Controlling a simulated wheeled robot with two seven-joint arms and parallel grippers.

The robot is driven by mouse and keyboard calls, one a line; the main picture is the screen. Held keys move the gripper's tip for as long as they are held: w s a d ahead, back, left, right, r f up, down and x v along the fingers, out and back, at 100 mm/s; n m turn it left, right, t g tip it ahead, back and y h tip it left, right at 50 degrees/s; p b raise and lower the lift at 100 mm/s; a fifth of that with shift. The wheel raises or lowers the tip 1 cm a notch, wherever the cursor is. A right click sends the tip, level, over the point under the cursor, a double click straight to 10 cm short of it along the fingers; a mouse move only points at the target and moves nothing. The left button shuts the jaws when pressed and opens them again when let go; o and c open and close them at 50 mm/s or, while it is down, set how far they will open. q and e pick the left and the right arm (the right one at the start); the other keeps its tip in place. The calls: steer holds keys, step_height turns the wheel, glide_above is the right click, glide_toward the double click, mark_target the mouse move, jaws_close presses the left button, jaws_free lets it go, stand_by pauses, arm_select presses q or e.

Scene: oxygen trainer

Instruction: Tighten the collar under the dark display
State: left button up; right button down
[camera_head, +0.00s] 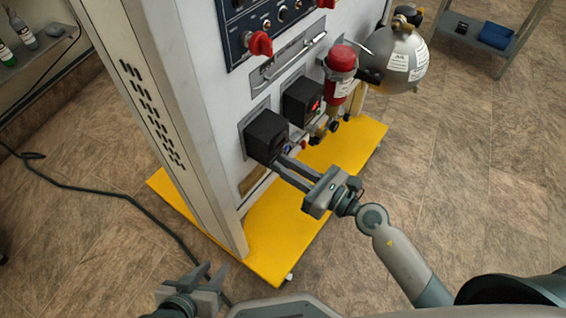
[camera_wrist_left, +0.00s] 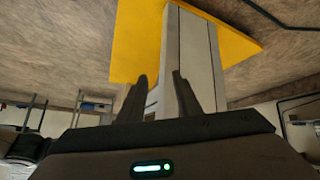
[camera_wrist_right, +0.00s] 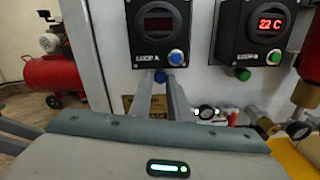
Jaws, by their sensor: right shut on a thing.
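The dark display is the black box marked LOOP A (camera_wrist_right: 159,25), its screen unlit, with a blue button on its lower right. It is also the nearer black box (camera_head: 265,136) in the head view. A small blue collar (camera_wrist_right: 160,76) sits just under it. My right gripper (camera_head: 283,163) reaches to the box's underside; its fingertips (camera_wrist_right: 160,84) are shut on the blue collar, partly hiding it. My left gripper (camera_head: 212,274) is open and empty, low in front of the panel's end; its spread fingers show in the left wrist view (camera_wrist_left: 157,88).
The panel rests on a yellow base (camera_head: 275,245).

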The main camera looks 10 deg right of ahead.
steer(key=shift+m+p, duration=0.4)
steer(key=shift+m, duration=0.2)
arm_select(q)
steer(key=shift+s+a+f+g+y, duration=0.2)
steer(key=shift+a+g, duration=0.05)
steer(key=shift+a, duration=0.15)
steer(key=shift+s+a+f+g+y, duration=0.2)
steer(key=shift+a+g, duration=0.05)
steer(key=shift+a, duration=0.15)
arm_select(e)
steer(key=c, duration=1.7)
jaws_free()
steer(key=shift+o, duration=0.2)
steer(key=shift+s, duration=0.1)
